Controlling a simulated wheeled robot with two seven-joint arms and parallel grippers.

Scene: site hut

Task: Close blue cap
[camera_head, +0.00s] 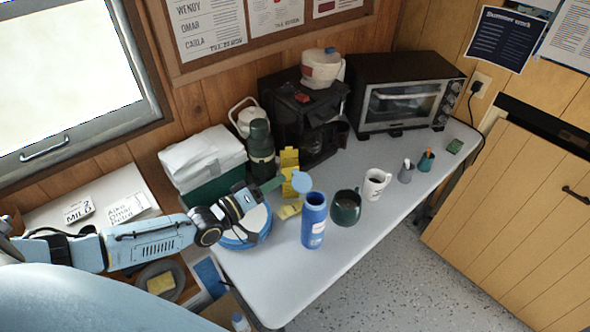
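A blue bottle (313,228) stands upright on the grey table, with a pale label low on its side. Its light blue cap (301,182) is up, tilted open at the back left of the bottle's mouth. My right gripper is not in view.
A dark green mug (345,208) stands close right of the bottle, with a white mug (375,184) beyond. A blue-rimmed bowl (240,243) lies under my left wrist. A yellow box (289,161) and green flask (261,150) stand behind. The table front is clear.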

